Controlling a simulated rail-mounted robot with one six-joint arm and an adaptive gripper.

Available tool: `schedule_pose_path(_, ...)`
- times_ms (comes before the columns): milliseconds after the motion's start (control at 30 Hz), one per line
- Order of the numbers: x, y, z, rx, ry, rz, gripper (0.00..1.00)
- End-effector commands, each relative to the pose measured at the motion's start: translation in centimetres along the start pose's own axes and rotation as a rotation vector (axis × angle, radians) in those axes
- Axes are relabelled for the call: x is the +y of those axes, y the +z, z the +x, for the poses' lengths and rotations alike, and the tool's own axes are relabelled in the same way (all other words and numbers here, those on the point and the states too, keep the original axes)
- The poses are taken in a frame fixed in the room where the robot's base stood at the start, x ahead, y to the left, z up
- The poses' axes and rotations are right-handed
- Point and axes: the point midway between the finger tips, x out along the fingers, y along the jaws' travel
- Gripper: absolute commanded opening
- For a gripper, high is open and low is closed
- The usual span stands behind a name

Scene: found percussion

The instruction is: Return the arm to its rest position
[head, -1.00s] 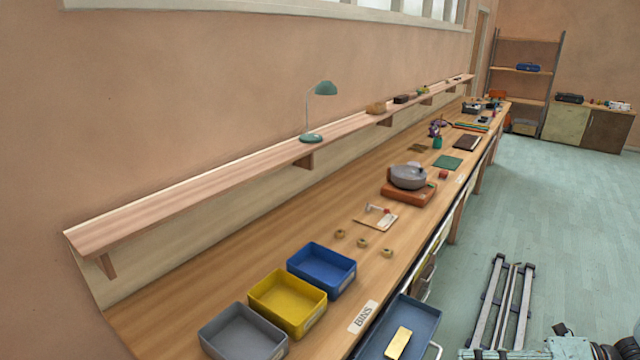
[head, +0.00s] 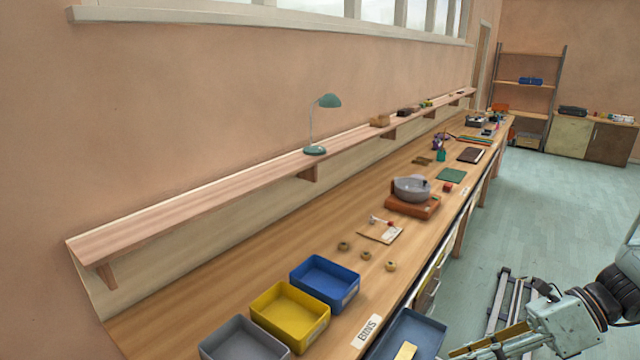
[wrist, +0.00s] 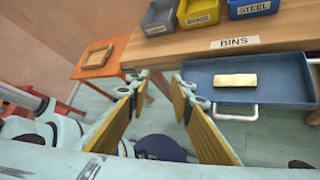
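My arm (head: 570,325) reaches into the lower right of the head view, over the floor to the right of the bench. My gripper (wrist: 160,80) shows in the wrist view with its two yellow-padded fingers spread apart and nothing between them. One yellow-padded finger (head: 495,343) also shows at the bottom of the head view. The gripper is in front of the bench, clear of the blue drawer (wrist: 285,78). A flat brass-coloured block (wrist: 235,80) lies in that drawer, apart from the fingers.
Grey (head: 240,340), yellow (head: 290,310) and blue (head: 325,282) bins stand on the bench (head: 270,265) behind a BINS label (head: 367,331). The drawer (head: 415,325) juts out from the bench front. Open floor (head: 560,220) lies right.

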Motion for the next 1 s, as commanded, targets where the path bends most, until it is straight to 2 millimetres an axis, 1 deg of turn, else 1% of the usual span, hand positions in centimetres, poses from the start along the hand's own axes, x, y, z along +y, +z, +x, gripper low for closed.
schedule_pose_path(200, 2.3, 1.3, 0.1, 0.080, 0.002, -0.141, 0.21)
schedule_pose_path(500, 5.3, 2.6, 0.1, 0.189, 0.009, -0.335, 0.21)
schedule_pose_path(1000, 10.2, 4.2, -0.1, 0.366, 0.030, -0.658, 0.21)
